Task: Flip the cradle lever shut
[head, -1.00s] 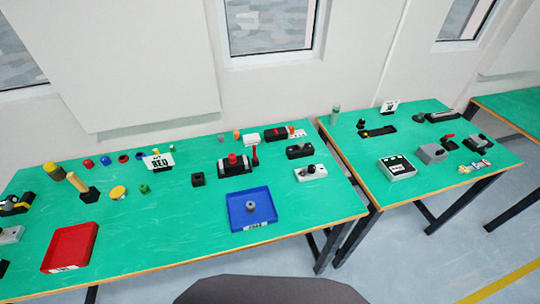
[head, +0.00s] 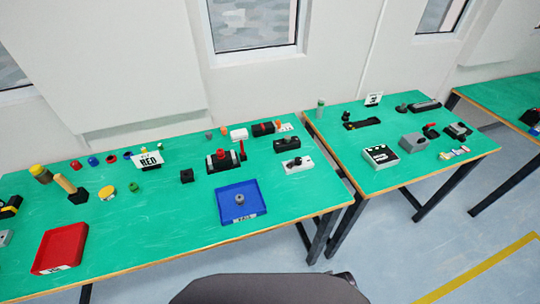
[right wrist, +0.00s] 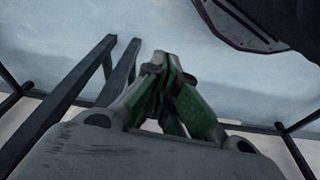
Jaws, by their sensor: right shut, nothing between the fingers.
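A black cradle (head: 212,168) with a red, rounded part in it stands on the left green table, behind the blue tray. A thin red lever (head: 242,150) stands upright at its right end. My right gripper (right wrist: 166,58) shows only in the right wrist view, shut and empty, its green-padded fingers together above the floor and well away from the cradle. My left gripper is in neither view.
The blue tray (head: 224,214) holds a round grey part. A red tray (head: 60,248) lies at the front left. Black and white switch boxes (head: 298,164) stand right of the cradle.

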